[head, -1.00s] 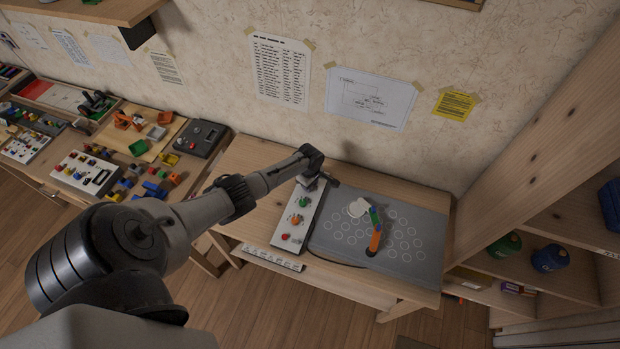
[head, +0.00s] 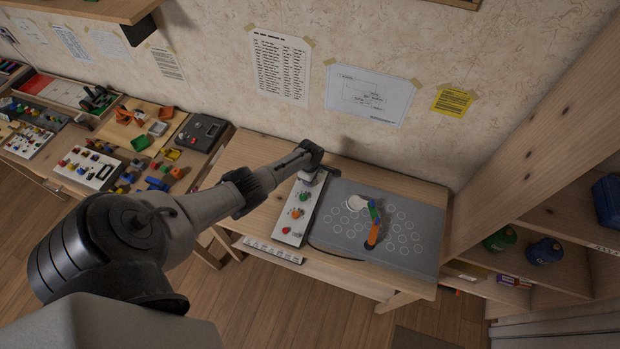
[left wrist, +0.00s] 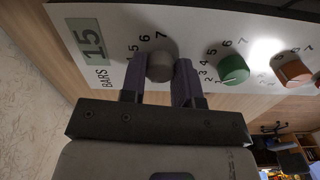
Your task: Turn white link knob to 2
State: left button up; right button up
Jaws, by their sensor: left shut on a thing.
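The white panel (head: 291,222) lies on the wooden bench with a column of knobs. In the left wrist view, the pale grey-white knob (left wrist: 160,68) sits beside printed numbers, with 5, 6 and 7 readable. My left gripper (left wrist: 159,84) is shut on this knob, one finger on each side. The fingers hide part of the dial, and I cannot tell the knob's setting. In the head view my left gripper (head: 312,179) is at the panel's far end and hides the knob. The green knob (left wrist: 233,70) and orange knob (left wrist: 293,73) are to the right. My right gripper is not in view.
A grey board (head: 410,226) with printed circles and a jointed linkage, including an orange link (head: 372,236), lies right of the panel. A red knob (head: 286,230) is at the panel's near end. Wooden shelving (head: 560,222) stands at the right.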

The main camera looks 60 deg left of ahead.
pick_arm(q)
jog(key=o, duration=0.9)
jog(key=shift+r+p, duration=0.3)
jog(key=shift+r, duration=0.2)
jog(key=shift+r+p, duration=2.15)
jog(key=shift+r, duration=4.25)
